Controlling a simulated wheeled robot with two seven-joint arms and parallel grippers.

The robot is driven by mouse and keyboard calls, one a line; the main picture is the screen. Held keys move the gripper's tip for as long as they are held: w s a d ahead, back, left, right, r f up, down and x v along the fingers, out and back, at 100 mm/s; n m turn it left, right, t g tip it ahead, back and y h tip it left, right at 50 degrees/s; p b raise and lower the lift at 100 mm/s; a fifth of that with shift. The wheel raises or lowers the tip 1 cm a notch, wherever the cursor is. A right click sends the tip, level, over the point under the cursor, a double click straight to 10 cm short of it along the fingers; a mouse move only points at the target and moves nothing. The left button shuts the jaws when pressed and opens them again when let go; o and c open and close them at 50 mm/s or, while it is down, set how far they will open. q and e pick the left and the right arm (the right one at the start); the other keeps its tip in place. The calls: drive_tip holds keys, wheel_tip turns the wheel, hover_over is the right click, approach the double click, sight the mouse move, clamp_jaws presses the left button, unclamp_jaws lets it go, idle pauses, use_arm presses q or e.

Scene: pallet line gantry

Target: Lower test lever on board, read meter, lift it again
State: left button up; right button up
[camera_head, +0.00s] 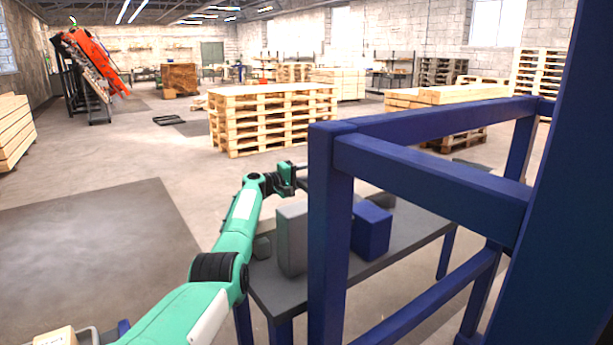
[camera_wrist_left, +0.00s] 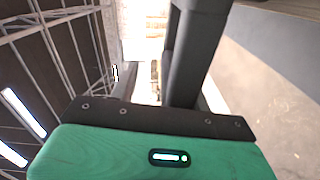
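My left gripper (camera_head: 300,178) is at the end of the green arm, above the far left side of a dark bench (camera_head: 285,292). Its tip is partly hidden behind a blue frame post. In the left wrist view dark finger parts (camera_wrist_left: 195,55) stand up from the green gripper body, with nothing visible held; the gap between them is unclear. On the bench stand a tall grey box (camera_head: 292,240), a small grey block (camera_head: 262,247) and a blue box (camera_head: 371,231). I cannot make out a test lever, board or meter. My right gripper is out of view.
A blue gantry frame (camera_head: 430,178) fills the right side and blocks part of the bench. Wooden pallets (camera_head: 270,120) are stacked behind. A dark mat (camera_head: 95,240) lies on open floor at left. A cardboard-coloured box (camera_head: 55,337) shows at bottom left.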

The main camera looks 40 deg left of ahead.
use_arm(q)
drive_tip(key=shift+s+r, duration=0.1)
drive_tip(key=shift+s, duration=0.05)
drive_tip(key=shift+s+a, duration=0.15)
drive_tip(key=shift+s, duration=0.05)
drive_tip(key=shift+s+a+p, duration=0.1)
drive_tip(key=shift+s+p, duration=0.2)
drive_tip(key=p+v, duration=0.1)
drive_tip(key=v, duration=1.1)
drive_tip(key=shift+s, duration=0.2)
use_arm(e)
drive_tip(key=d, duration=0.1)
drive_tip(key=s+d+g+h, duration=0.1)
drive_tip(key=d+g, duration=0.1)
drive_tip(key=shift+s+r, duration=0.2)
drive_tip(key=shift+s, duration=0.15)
